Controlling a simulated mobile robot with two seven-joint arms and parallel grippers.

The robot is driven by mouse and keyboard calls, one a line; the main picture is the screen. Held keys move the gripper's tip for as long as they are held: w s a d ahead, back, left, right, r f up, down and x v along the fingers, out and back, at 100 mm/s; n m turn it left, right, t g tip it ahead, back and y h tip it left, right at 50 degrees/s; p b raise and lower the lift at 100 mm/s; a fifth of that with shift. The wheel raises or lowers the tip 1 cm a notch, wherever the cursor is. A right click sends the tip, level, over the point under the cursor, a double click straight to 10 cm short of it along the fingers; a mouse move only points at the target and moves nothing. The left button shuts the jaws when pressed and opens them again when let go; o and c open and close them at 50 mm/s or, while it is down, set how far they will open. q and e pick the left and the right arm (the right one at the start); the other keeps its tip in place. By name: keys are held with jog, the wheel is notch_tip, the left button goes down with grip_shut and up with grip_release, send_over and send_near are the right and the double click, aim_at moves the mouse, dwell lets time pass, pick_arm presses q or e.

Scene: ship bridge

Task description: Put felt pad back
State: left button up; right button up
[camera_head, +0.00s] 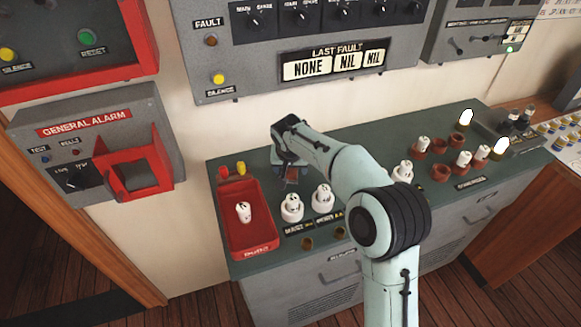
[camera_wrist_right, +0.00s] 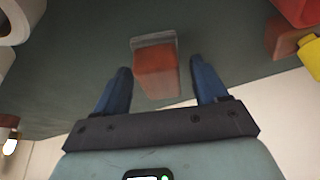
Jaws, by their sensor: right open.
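A small red-brown block with a grey edge (camera_wrist_right: 155,72), which looks like the felt pad, stands on the dark green counter top. It lies between the two blue fingers of my right gripper (camera_wrist_right: 160,68) in the right wrist view, with gaps on both sides. In the head view the right gripper (camera_head: 287,172) points down at the back of the counter, right of the red tray (camera_head: 258,232). A bit of the red-brown block (camera_head: 292,173) shows by the fingers; the rest is hidden. My left gripper is out of view.
The red tray holds a white numbered piece (camera_head: 243,212). White numbered cylinders (camera_head: 292,208) stand just in front of my right gripper. Small red and yellow pieces (camera_head: 239,168) lie behind the tray. Red-brown cups (camera_head: 441,173) stand on the right of the counter (camera_head: 410,128). A wall panel (camera_head: 300,85) rises behind.

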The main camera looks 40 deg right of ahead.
jog(key=v, duration=1.2)
jog(key=shift+p, duration=0.3)
jog(key=shift+w+r, duration=0.1)
